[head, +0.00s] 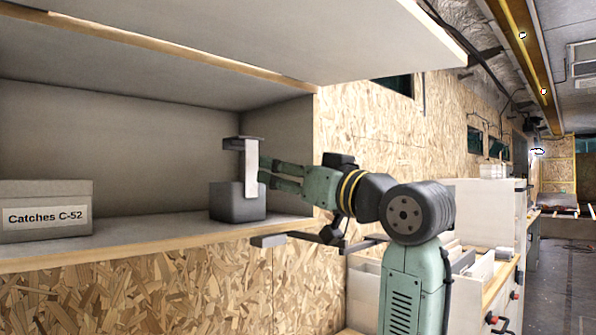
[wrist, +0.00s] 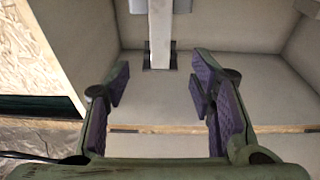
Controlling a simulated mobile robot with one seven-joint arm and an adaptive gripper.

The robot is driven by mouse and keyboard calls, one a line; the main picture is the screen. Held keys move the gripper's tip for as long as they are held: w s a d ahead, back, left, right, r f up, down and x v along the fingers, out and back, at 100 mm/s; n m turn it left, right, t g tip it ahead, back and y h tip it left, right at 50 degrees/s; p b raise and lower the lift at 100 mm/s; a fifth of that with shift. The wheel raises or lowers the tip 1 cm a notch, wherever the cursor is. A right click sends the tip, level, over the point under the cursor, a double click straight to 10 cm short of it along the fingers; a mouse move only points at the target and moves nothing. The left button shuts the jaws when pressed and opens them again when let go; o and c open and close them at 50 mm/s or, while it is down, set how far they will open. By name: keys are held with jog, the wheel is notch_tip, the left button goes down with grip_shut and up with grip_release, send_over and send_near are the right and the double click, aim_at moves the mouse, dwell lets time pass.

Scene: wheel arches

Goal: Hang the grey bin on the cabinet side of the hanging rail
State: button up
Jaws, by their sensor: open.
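The grey bin (head: 237,203) sits upright at the right end of the cabinet shelf. A pale upright strip (head: 250,172) rises from its front to a dark hooked top (head: 243,143). My gripper (head: 264,171) points left at the strip from the right. In the wrist view my gripper (wrist: 161,72) has its purple-padded fingers apart, with nothing held. The strip (wrist: 160,30) shows in the gap between them, seemingly just past the tips; contact cannot be told. The dark grey hanging rail (head: 268,240) stands in front of the shelf edge, partly behind my arm.
A box labelled "Catches C-52" (head: 45,212) stands on the left of the shelf (head: 145,243). A raised panel (head: 330,35) overhangs the opening, and the cabinet's side wall (head: 284,150) is close behind the bin. The middle of the shelf is clear.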

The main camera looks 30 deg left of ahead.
aim_at(252, 149)
jog(key=p+x, duration=0.3)
jog(key=x, duration=0.6)
jog(key=shift+a+r+p, duration=0.1)
jog(key=shift+p, duration=0.25)
jog(key=shift+p+x, duration=0.45)
jog(key=shift+x, duration=0.55)
grip_shut()
jog(key=shift+r+p, duration=1.15)
jog(key=shift+r, duration=0.1)
